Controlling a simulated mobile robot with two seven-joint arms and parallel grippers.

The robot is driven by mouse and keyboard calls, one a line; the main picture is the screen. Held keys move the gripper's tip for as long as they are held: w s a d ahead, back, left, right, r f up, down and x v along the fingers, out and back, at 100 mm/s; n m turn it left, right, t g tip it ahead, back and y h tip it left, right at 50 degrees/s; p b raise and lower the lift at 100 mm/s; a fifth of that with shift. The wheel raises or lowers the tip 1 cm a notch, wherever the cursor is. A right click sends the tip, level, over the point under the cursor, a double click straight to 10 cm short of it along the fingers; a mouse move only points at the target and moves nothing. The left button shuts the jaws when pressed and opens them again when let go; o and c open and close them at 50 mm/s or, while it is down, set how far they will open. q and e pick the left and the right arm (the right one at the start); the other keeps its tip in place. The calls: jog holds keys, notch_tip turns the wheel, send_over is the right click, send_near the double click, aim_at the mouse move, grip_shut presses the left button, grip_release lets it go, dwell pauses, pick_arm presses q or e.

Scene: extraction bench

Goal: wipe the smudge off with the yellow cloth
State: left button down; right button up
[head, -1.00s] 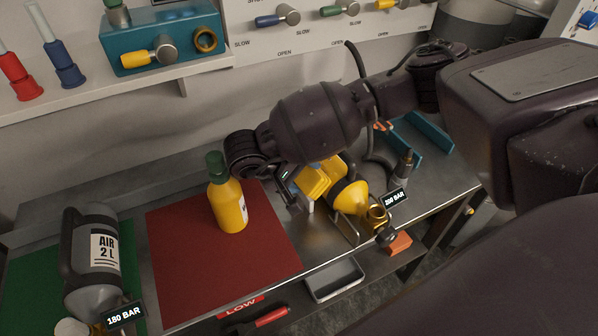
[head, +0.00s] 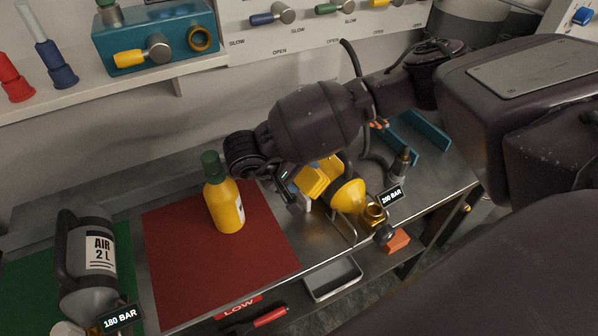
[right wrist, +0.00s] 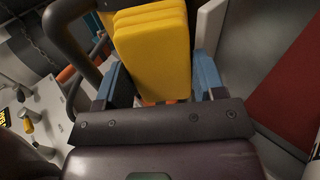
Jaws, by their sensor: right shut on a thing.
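The yellow cloth (head: 312,181), a thick folded pad, is held in my right gripper (head: 299,188) above the bench, to the right of the red mat. In the right wrist view the cloth (right wrist: 155,50) stands between the two blue fingers of my right gripper (right wrist: 160,92), which is shut on it. I cannot make out the smudge in either view; my right arm covers part of the bench. My left gripper is not in view.
A yellow bottle with a green cap (head: 226,205) stands on the red mat (head: 180,270), left of my gripper. A grey air cylinder (head: 88,262) lies on a green mat at left. A metal tray (head: 332,279) sits below the front edge. The red mat's front is clear.

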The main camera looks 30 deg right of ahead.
jog(key=shift+d+f, duration=0.4)
jog(key=shift+f, duration=0.05)
dwell(0.3)
jog(key=shift+d+r, duration=0.1)
jog(key=shift+r, duration=0.05)
jog(key=shift+w+d+r+p, duration=0.1)
jog(key=shift+d+r+p, duration=0.6)
jog(key=shift+d+r, duration=0.65)
jog(key=shift+a, duration=0.15)
